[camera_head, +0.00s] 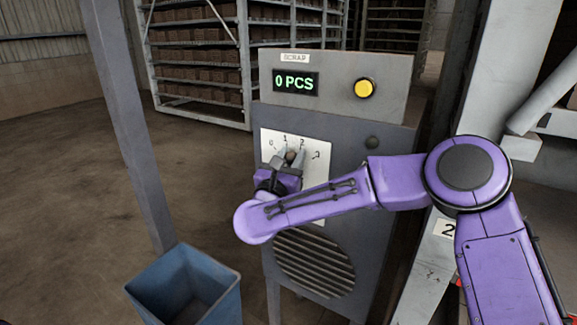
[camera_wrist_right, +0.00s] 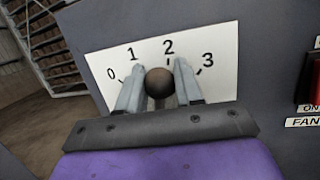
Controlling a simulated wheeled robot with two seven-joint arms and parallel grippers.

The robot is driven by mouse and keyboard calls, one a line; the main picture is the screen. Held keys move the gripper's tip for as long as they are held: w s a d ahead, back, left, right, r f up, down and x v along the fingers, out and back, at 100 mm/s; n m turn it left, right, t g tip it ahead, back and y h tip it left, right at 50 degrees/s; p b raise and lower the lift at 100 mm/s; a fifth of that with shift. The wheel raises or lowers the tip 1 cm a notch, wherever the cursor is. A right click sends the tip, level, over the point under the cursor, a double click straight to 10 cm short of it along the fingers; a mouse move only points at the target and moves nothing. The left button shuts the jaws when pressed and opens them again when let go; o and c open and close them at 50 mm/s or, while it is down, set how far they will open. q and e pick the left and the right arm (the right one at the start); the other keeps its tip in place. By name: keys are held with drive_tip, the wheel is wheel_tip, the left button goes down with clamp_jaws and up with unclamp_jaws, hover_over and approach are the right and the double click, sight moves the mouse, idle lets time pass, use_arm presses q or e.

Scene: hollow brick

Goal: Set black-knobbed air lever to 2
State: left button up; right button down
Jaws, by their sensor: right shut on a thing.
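The air lever's dark round knob (camera_wrist_right: 158,82) stands in front of a white dial plate (camera_wrist_right: 215,75) marked 0, 1, 2 and 3. In the right wrist view the knob appears just below and slightly left of the 2 mark. My right gripper (camera_wrist_right: 160,67) has one finger on each side of the knob and is shut on the lever. In the head view the knob (camera_head: 291,155) shows between the fingertips of my right gripper (camera_head: 289,158), below the 1 and 2. The lever's shaft is mostly hidden by the knob and fingers. My left gripper is not in view.
The grey machine cabinet (camera_head: 345,135) carries a green "0 PCS" display (camera_head: 296,82), a yellow button (camera_head: 365,88) and a vent grille (camera_head: 313,262). A red fan switch (camera_wrist_right: 310,88) is at the wrist view's right. A blue bin (camera_head: 185,285) stands at lower left.

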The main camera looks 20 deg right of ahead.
drive_tip(key=shift+f, duration=0.1)
drive_tip(key=c, duration=0.8)
unclamp_jaws()
drive_tip(key=shift+s, duration=0.1)
drive_tip(key=b+v, duration=0.2)
drive_tip(key=v, duration=0.8)
drive_tip(key=shift+s+a, duration=0.2)
